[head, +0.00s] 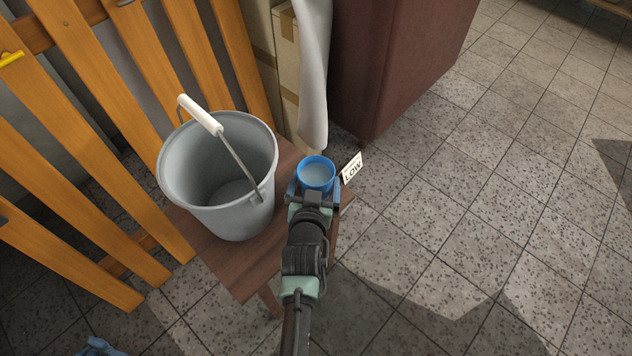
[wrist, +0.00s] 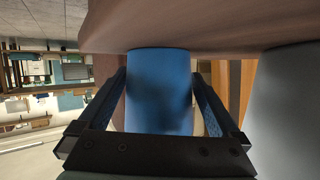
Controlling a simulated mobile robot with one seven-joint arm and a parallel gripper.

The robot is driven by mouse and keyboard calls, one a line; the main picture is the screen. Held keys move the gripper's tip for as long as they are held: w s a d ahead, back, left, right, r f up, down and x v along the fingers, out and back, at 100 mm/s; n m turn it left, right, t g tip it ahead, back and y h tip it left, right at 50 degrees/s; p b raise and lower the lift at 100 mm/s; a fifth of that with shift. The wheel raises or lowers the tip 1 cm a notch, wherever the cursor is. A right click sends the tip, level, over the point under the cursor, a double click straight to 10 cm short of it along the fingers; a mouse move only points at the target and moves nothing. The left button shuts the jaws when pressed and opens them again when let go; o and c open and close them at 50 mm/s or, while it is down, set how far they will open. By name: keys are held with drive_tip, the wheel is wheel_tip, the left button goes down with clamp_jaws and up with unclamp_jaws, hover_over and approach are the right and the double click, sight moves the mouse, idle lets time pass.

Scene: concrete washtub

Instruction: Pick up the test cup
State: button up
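The test cup is a blue cup (head: 317,173), open at the top with a pale inside, upright at the right end of a small brown wooden stool (head: 236,272). In the wrist view the blue cup (wrist: 158,92) fills the middle, its base against the wood. My gripper (head: 316,192) reaches in from the front. In the wrist view its two dark fingers (wrist: 160,72) stand either side of the cup, spread about as wide as the cup. Thin gaps seem to show beside it, and firm contact is not visible.
A grey bucket (head: 182,182) with a white-gripped handle stands close left of the cup. A white "LOW" tag (head: 352,167) is just right of it. Orange slats (head: 85,80), cardboard boxes (head: 287,65) and a brown cabinet (head: 385,75) stand behind. Tiled floor at right is clear.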

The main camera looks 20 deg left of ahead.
drive_tip(key=c, duration=1.2)
drive_tip(key=shift+c, duration=0.2)
